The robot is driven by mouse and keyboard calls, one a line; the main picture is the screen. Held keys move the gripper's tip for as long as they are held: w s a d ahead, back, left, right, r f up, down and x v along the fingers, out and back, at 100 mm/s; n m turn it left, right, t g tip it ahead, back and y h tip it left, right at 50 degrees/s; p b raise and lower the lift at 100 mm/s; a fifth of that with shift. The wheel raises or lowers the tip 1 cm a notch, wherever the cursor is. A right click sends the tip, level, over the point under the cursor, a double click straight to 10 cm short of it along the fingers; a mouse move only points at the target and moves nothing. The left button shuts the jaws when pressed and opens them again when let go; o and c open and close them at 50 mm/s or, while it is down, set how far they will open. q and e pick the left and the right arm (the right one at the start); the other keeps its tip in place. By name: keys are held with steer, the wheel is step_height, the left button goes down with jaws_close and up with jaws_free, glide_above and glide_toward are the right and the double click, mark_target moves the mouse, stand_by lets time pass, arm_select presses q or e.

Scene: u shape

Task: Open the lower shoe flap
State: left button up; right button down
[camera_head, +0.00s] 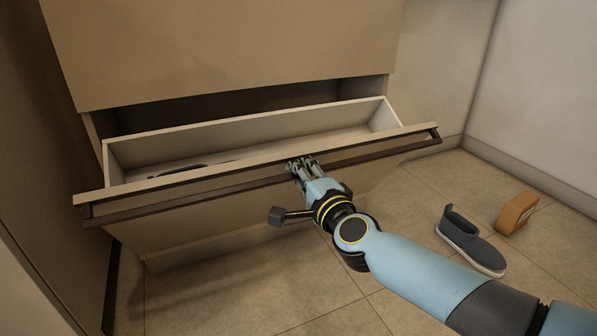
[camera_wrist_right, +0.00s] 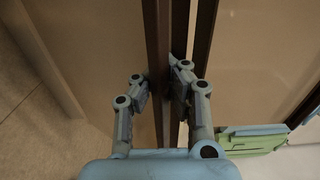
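The lower shoe flap (camera_head: 215,213) is a beige front panel, tilted outward at the top so its pale inner tray (camera_head: 270,135) shows. A dark brown handle bar (camera_head: 225,190) runs along its upper front. My right gripper (camera_head: 301,163) is at the middle of this bar, near the flap's top edge. In the right wrist view, the fingers (camera_wrist_right: 161,80) lie on both sides of the dark bar (camera_wrist_right: 158,30) and appear closed on it. The fingertips partly hide behind the bar's edge. My left gripper is in neither view.
A dark object (camera_head: 180,170) lies inside the tray, partly hidden by the flap. A closed upper front (camera_head: 230,50) is above. Walls stand left and right.

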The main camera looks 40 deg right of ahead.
steer(key=shift+r, duration=0.45)
steer(key=c, duration=1.3)
jaws_free()
steer(key=shift+s, duration=0.1)
steer(key=shift+f, duration=0.1)
steer(key=shift+s+a+f, duration=0.1)
steer(key=shift+s, duration=0.3)
steer(key=v, duration=1.1)
steer(key=shift+s, duration=0.15)
